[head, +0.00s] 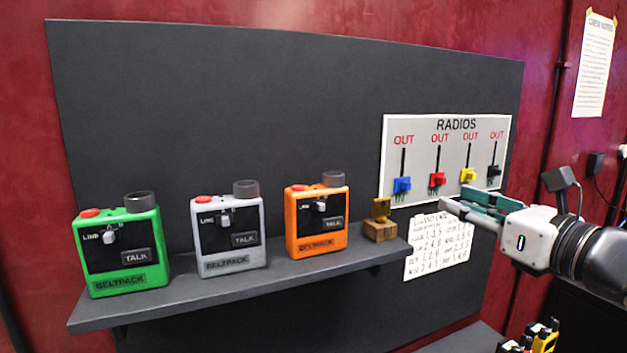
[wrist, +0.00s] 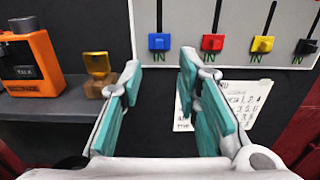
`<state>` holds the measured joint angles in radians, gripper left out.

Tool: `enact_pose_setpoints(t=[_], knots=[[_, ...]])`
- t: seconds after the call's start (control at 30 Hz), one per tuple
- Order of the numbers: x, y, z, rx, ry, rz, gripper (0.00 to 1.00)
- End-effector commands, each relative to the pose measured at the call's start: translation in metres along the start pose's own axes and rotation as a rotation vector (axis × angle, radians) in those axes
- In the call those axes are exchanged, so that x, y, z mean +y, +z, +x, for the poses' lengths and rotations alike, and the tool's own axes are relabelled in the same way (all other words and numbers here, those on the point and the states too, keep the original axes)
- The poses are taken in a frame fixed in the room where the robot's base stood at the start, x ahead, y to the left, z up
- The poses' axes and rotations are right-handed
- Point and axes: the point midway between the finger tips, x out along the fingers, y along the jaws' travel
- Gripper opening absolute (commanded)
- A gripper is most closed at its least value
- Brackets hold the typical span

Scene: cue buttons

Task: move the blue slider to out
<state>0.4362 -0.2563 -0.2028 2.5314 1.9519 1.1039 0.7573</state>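The blue slider (head: 402,185) sits at the bottom of the leftmost slot on the white RADIOS panel (head: 424,130), with a red OUT label above its slot. In the wrist view the blue slider (wrist: 160,41) is at the top, just above a green IN label. My gripper (head: 458,203) is in front of and below the panel, at its right half in the head view. In the wrist view my gripper (wrist: 160,72) has its two fingers apart with nothing between them, and the blue slider shows beyond the gap, apart from the fingers.
Red (head: 437,180), yellow (head: 467,175) and black (head: 494,171) sliders are also low in their slots. A shelf (head: 250,283) holds green, grey and orange beltpacks and a small brass-coloured piece on a wooden block (head: 380,229). A paper sheet (head: 440,245) hangs below the panel.

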Motion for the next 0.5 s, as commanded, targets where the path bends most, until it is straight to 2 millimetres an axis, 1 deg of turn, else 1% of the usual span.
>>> enact_pose_setpoints(t=[0.03,0.1,0.3,0.5], knots=[[0.001,0.0,0.011,0.003,0.004,0.0,0.3],[0.001,-0.001,0.025,0.003,0.006,-0.001,0.3],[0.001,-0.001,0.064,0.003,0.004,-0.001,0.3],[0.001,0.0,0.095,0.001,0.004,-0.002,0.3]])
